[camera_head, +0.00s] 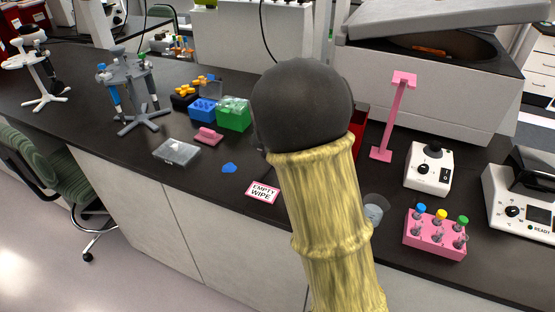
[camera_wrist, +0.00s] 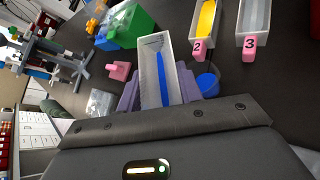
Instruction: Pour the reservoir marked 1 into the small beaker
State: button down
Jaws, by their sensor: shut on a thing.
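My gripper (camera_wrist: 158,92) shows in the wrist view with its purple fingers shut on the two sides of a white reservoir (camera_wrist: 146,58). Blue liquid lies in a narrow strip along this reservoir; no number shows on it. Its contact with the bench cannot be told. A blue, round thing (camera_wrist: 208,84) is just right of the right finger; I cannot tell if it is a beaker. In the head view a small clear beaker (camera_head: 375,210) stands on the bench right of my arm, partly hidden by it. My gripper and the held reservoir are hidden behind my arm there.
Reservoirs marked 2 (camera_wrist: 198,48) and 3 (camera_wrist: 249,42) stand beyond the gripper. A green box (camera_head: 233,114), a pink tube rack (camera_head: 434,240) and a pink stand (camera_head: 391,118) are on the bench. A blue patch (camera_head: 229,168) lies near an "empty wipe" card (camera_head: 263,192).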

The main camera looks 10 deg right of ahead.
jog(key=shift+n+h, duration=0.3)
jog(key=shift+f, duration=0.1)
jog(key=shift+f+n+g+h+p, duration=0.15)
jog(key=shift+n+g+h+p, duration=0.15)
jog(key=shift+n+h+p, duration=0.25)
jog(key=shift+f+n+h+p, duration=0.2)
jog(key=shift+n+h+p, duration=0.2)
jog(key=shift+n+h, duration=0.05)
jog(key=shift+d, duration=0.1)
notch_tip(320, 180, up, 5)
jog(key=p, duration=0.4)
jog(key=shift+r+p, duration=0.1)
jog(key=shift+p, duration=0.25)
